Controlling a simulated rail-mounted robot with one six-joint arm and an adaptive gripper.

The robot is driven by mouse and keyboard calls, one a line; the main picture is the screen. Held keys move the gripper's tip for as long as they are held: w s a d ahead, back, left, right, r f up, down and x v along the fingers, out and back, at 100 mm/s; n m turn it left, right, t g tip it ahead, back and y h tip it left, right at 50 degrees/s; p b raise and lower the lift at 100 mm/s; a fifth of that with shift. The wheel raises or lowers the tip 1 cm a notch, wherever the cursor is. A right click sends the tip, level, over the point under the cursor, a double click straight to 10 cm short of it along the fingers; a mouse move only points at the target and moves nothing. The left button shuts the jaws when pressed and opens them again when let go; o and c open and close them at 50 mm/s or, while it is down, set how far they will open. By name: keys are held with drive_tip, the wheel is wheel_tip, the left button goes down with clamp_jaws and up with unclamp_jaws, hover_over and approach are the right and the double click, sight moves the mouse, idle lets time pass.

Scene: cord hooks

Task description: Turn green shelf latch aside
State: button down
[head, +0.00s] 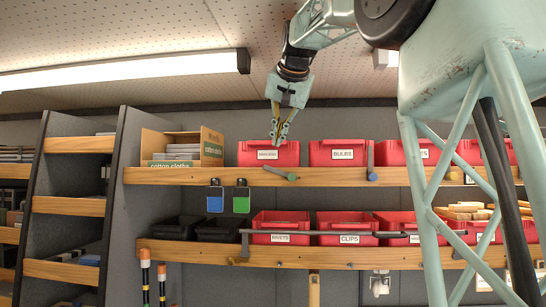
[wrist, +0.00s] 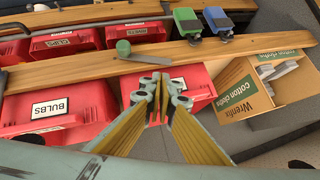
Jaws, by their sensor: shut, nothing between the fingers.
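The green shelf latch (head: 291,177) is a green round knob with a grey bar on the upper shelf's wooden front edge. Its bar lies nearly level, slightly tilted, with its free end to the left in the head view. In the wrist view the green latch (wrist: 124,48) lies along the shelf edge. My gripper (head: 278,141) points down in front of the leftmost red bin (head: 254,155), above the latch and apart from it. Its fingertips (wrist: 160,84) are together and hold nothing.
A blue-knobbed latch (head: 372,164) stands upright between bins to the right. A cotton cloths box (head: 211,145) stands left of the red bin. Blue (head: 215,202) and green (head: 241,203) tags hang below the shelf. A long grey bar (head: 322,233) crosses the lower bins.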

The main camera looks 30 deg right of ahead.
drive_tip(key=shift+w+f, duration=0.1)
drive_tip(key=p, duration=0.1)
hover_over(279, 173)
drive_tip(key=a, duration=0.2)
drive_tip(key=shift+a+f, duration=0.2)
drive_tip(key=shift+f, duration=3)
drive_tip(key=shift+w+a+f, duration=0.3)
drive_tip(key=shift+a+f, duration=0.05)
drive_tip(key=shift+f, duration=0.15)
drive_tip(key=shift+s, duration=0.1)
drive_tip(key=shift+r, duration=0.15)
drive_tip(key=shift+r+p, duration=0.55)
drive_tip(key=shift+r, duration=0.05)
